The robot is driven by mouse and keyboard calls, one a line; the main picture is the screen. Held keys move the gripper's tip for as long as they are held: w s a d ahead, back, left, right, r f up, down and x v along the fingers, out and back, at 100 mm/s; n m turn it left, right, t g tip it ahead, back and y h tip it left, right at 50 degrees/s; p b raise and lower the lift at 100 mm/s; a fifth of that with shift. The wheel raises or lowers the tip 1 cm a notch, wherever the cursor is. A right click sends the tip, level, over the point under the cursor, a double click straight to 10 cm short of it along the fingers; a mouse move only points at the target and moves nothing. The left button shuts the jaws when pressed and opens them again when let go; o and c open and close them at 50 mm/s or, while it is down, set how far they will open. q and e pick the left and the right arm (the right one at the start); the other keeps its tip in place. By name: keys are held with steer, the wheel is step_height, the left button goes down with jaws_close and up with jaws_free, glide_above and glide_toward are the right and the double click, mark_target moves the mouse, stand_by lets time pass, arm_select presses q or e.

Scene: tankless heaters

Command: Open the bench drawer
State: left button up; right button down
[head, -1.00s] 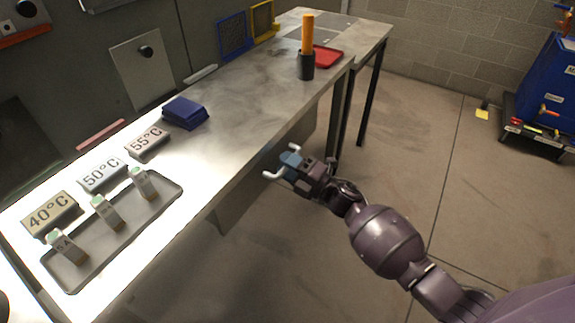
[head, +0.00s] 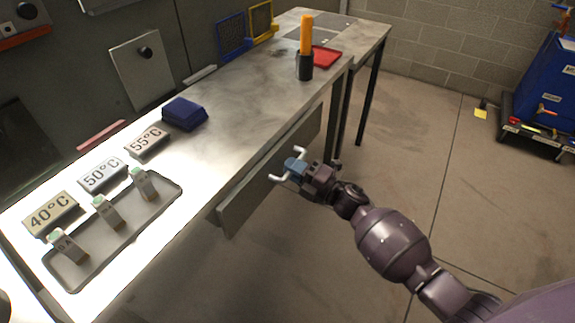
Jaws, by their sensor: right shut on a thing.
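The bench drawer's grey front (head: 262,182) shows below the bench's front edge and stands a little out from it, with a narrow gap behind its top. Its white bar handle (head: 277,178) sticks out from the front. My right gripper (head: 294,167) is shut on the handle, with the handle's two ends showing on either side of the blue fingers. The drawer's inside is hidden. My left gripper is not in view.
The bench top (head: 230,105) carries temperature signs, a grey tray (head: 135,232) with small heater-like blocks, a dark blue box (head: 185,114), an orange-handled tool in a black cup (head: 305,66) and a red tray (head: 326,57). The floor (head: 400,150) before the bench is clear.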

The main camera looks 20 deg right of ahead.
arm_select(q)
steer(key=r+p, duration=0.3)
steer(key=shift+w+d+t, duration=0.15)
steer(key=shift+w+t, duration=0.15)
arm_select(e)
steer(key=r+v, duration=0.2)
steer(key=v, duration=1.1)
steer(key=r+v, duration=0.3)
steer(key=v, duration=1)
steer(key=shift+s+d, duration=0.5)
steer(key=shift+s, duration=0.05)
steer(key=c, duration=1.1)
jaws_free()
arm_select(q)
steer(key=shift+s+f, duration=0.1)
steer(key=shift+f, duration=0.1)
arm_select(e)
steer(key=v, duration=1.1)
steer(key=shift+r, duration=0.1)
